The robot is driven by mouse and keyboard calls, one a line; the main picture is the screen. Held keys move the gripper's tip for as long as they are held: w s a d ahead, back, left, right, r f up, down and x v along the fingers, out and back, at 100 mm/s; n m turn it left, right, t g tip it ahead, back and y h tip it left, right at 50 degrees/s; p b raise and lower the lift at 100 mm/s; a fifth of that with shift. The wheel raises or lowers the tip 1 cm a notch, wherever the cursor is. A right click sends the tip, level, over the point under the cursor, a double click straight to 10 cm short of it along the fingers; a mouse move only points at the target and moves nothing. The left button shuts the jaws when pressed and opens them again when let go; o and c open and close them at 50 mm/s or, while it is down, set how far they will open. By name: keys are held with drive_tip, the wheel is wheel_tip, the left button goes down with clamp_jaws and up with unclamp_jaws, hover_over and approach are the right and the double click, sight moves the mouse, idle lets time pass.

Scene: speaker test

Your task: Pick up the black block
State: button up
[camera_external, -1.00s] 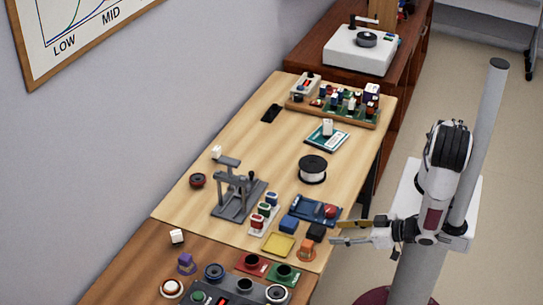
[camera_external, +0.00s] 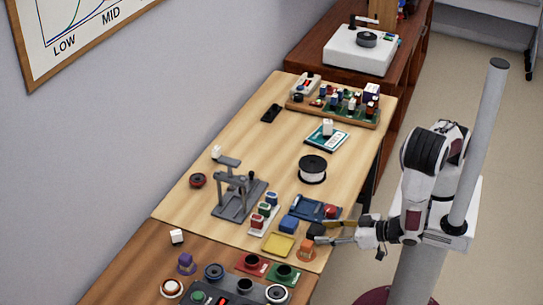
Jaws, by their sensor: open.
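The small black block (camera_external: 315,230) sits on the light wood table near its right front edge. It stands to the right of the yellow square and next to the blue block (camera_external: 289,223). My gripper (camera_external: 319,233) is open and comes in from the right. Its two fingertips reach the block, one on its far side and one on its near side. The near finger and the dark far finger partly cover the block. I cannot tell whether either finger touches it.
A blue tray with a red piece (camera_external: 329,211) lies just behind the gripper. An orange piece (camera_external: 306,249) stands close in front. The yellow square (camera_external: 278,245) lies to the left.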

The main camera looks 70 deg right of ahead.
drive_tip(key=c, duration=0.9)
drive_tip(key=shift+r, duration=0.15)
drive_tip(key=shift+r, duration=1.7)
drive_tip(key=shift+s, duration=9)
